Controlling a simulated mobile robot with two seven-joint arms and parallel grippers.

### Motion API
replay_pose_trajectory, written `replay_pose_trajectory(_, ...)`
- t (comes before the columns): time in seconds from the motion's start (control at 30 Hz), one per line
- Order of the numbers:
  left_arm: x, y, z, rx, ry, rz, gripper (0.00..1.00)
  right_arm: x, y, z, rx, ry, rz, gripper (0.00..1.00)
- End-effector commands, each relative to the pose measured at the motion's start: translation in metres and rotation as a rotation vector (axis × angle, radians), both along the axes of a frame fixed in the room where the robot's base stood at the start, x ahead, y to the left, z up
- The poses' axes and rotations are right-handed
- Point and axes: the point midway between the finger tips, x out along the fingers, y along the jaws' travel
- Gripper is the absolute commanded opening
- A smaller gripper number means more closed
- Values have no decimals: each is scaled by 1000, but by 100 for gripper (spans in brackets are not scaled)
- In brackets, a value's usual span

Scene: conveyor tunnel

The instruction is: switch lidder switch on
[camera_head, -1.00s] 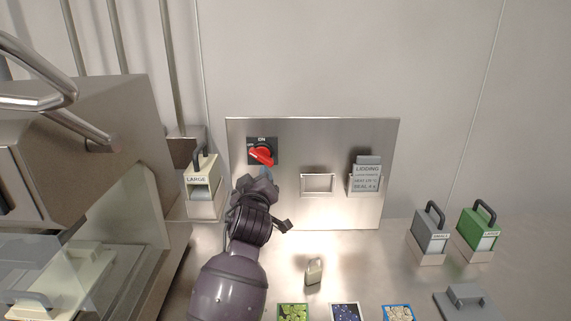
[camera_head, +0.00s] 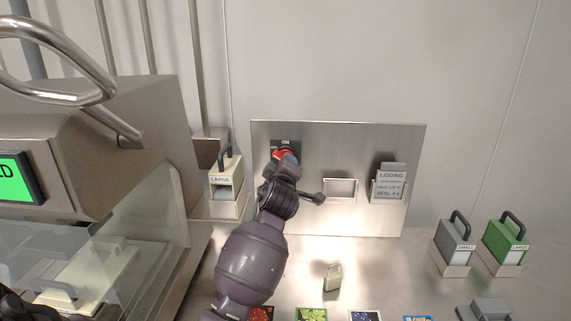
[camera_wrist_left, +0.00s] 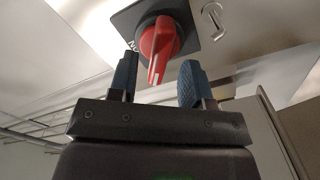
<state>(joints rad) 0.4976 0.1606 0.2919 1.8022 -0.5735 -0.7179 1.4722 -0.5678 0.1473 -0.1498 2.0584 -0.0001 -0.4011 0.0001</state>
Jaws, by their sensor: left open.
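The lidder switch is a red rotary knob (camera_head: 284,153) on a black plate marked ON, at the upper left of a steel panel (camera_head: 340,137). My left gripper (camera_head: 286,161) is in front of it and hides its lower part. In the left wrist view the red knob (camera_wrist_left: 158,40) shows clearly, with a white line on the end of its handle nearest me. My left gripper (camera_wrist_left: 157,76) is open there, with one blue-grey fingertip on each side of the handle's near end. I cannot tell whether either finger touches it. My right gripper is not in view.
A cream block marked LARGE (camera_head: 224,180) stands left of the switch. Grey (camera_head: 455,238) and green (camera_head: 504,238) handled blocks stand at right. A machine with a green screen (camera_head: 15,178) fills the left.

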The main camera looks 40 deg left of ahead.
Motion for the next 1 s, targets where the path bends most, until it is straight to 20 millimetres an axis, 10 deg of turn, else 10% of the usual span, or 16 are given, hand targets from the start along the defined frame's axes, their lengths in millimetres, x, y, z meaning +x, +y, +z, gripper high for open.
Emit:
replay_pose_trajectory(0.6, 24, 14, 0, 0, -1, -1, 45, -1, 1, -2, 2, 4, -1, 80)
replay_pose_trajectory(0.9, 23, 14, 0, 0, 0, 0, 0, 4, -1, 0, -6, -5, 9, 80)
replay_pose_trajectory(1.0, 23, 14, 0, 1, 1, 0, 0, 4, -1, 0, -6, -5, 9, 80)
